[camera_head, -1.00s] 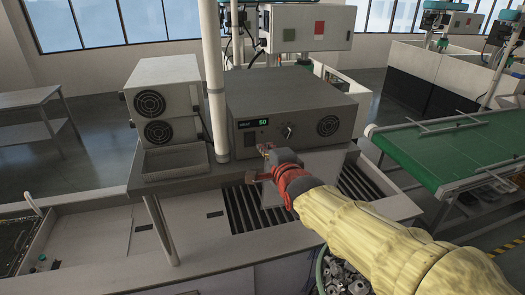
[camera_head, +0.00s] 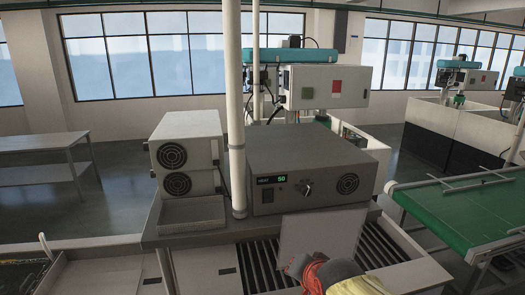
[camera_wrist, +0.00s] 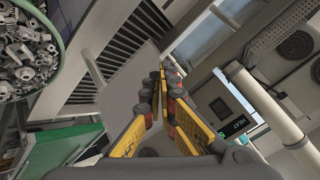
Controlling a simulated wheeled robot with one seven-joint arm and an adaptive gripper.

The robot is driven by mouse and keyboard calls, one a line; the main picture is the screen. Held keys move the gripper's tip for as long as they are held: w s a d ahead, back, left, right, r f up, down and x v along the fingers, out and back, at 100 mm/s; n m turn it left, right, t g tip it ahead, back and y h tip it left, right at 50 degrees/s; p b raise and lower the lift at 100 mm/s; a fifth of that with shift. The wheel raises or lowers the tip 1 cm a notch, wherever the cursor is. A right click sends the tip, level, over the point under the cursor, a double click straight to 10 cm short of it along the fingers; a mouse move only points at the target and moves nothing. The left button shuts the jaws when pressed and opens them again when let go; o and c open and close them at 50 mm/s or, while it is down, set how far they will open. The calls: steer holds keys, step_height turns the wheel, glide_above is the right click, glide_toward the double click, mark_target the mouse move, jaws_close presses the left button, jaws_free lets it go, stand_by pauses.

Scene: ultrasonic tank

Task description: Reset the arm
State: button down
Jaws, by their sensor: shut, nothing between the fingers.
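My gripper (camera_wrist: 168,80) is shut and empty in the wrist view, its yellow-and-black fingers together at the tips. In the head view only my grey and red wrist part and yellow-sleeved arm show at the bottom edge, in front of the slatted tank top. The fingertips cannot be made out there. The grey control box (camera_head: 312,170) with a green "50" display and a knob stands behind my arm. Its front panel also shows at the right in the wrist view (camera_wrist: 232,110). A flat grey plate (camera_head: 318,235) lies over part of the slats (camera_head: 262,268).
A white upright pole (camera_head: 236,120) stands beside the control box. A white twin-fan unit (camera_head: 187,155) is left of it. A green conveyor (camera_head: 465,212) is at the right. A round bin of metal parts (camera_wrist: 28,50) is at the wrist view's upper left.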

steer(key=s+d+f+n+g+h+b, duration=0.1)
steer(key=s+d+f+n+g+b, duration=0.1)
steer(key=s+d+f+b, duration=0.3)
steer(key=s+d+f+n+g+h+b, duration=0.1)
steer(key=s+d+f+n+b, duration=0.3)
steer(key=s+f+b, duration=0.7)
steer(key=shift+s+d+f+g+b, duration=0.45)
steer(key=shift+s+d+f, duration=0.25)
steer(key=shift+s, duration=3.35)
